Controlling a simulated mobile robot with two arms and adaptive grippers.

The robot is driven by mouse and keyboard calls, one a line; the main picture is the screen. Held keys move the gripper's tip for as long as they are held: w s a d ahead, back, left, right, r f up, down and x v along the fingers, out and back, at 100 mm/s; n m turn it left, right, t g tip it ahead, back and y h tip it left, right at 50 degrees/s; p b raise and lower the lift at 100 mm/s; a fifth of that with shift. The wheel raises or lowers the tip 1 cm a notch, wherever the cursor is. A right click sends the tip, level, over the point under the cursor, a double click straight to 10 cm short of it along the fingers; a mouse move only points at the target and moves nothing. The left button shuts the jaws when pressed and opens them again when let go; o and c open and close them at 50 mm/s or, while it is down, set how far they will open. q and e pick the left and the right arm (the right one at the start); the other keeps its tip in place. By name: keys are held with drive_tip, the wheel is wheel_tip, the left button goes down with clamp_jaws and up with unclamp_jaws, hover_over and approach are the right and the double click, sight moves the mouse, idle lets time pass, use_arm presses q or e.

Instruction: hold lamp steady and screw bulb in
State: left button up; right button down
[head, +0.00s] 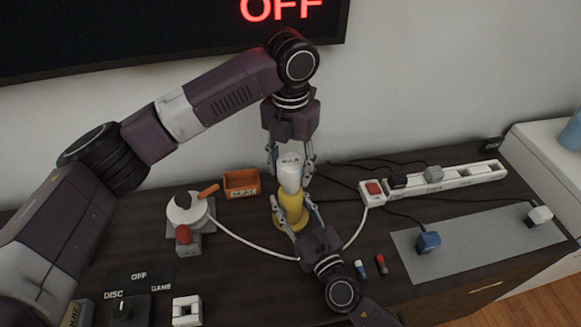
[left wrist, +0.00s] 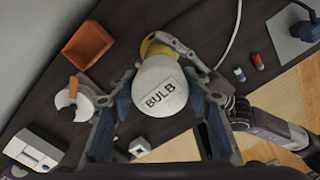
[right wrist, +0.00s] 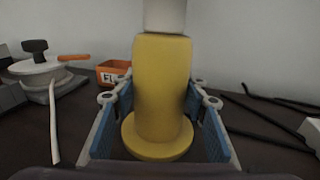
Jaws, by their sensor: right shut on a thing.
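The yellow lamp (head: 293,205) stands upright on the dark tabletop, with a round foot; it fills the middle of the right wrist view (right wrist: 160,90). The white bulb (head: 290,178), marked BULB in the left wrist view (left wrist: 160,88), sits upright at the lamp's top. How deep it is seated cannot be seen. My left gripper (head: 290,163) points down from above, open, one finger on each side of the bulb. My right gripper (head: 297,222) reaches in from the front and is shut on the lamp's yellow body, low down, its pads at both sides.
An orange box (head: 241,183) and a white pot-like thing with an orange handle (head: 188,212) stand left of the lamp. A white power strip (head: 440,178), a grey mat (head: 470,240) and a blue plug (head: 428,241) are to the right. Cables cross the table.

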use_arm(q)
drive_tip(key=o, duration=0.4)
drive_tip(key=shift+c, duration=0.2)
wheel_tip(320, 180, up, 12)
idle(0.4)
use_arm(e)
drive_tip(key=c, duration=1.1)
unclamp_jaws()
drive_tip(key=shift+s, duration=0.1)
